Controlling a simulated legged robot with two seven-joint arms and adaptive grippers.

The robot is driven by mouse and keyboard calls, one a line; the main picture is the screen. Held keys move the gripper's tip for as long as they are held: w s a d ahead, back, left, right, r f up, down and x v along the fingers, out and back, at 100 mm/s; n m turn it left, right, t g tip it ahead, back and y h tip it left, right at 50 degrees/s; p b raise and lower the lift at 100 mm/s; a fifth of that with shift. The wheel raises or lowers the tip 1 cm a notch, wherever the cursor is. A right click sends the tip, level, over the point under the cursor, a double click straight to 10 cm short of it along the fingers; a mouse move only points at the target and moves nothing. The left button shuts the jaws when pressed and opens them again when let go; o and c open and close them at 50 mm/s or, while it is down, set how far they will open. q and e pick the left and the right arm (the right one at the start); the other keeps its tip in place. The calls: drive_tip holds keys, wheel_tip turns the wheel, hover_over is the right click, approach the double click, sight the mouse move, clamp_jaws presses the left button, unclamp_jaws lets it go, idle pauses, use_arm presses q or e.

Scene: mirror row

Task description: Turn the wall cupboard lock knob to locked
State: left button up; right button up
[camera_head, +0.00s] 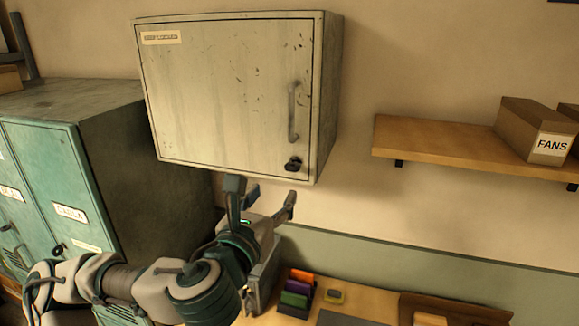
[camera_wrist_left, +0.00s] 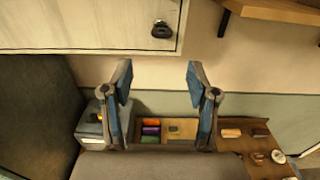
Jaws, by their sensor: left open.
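A pale, scuffed wall cupboard (camera_head: 225,95) hangs on the wall with its door shut. Its dark lock knob (camera_head: 293,164) sits at the lower right of the door, below a grey vertical handle (camera_head: 293,111). My left gripper (camera_head: 262,193) is open and empty, below the cupboard and a little left of the knob in the head view. In the left wrist view the knob (camera_wrist_left: 162,30) shows at the top, beyond and above the open fingers (camera_wrist_left: 160,85), not between them. The gripper appears apart from the knob. My right gripper is out of view.
Green lockers (camera_head: 45,185) stand at the left. A wooden shelf (camera_head: 440,148) with a box labelled FANS (camera_head: 535,128) is on the wall at the right. A desk (camera_head: 350,306) with colored folders (camera_head: 297,290) lies below. The wall between cupboard and shelf is clear.

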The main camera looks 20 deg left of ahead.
sight(290, 170)
use_arm(q)
drive_tip(key=w, duration=0.3)
drive_tip(key=w+p, duration=0.1)
drive_tip(key=w, duration=0.2)
drive_tip(key=w+p, duration=0.1)
drive_tip(key=w, duration=0.3)
drive_tip(key=shift+w+d+r, duration=0.1)
drive_tip(key=shift+d, duration=0.2)
drive_tip(key=shift+w+a, duration=0.1)
drive_tip(key=shift+w, duration=0.35)
clamp_jaws()
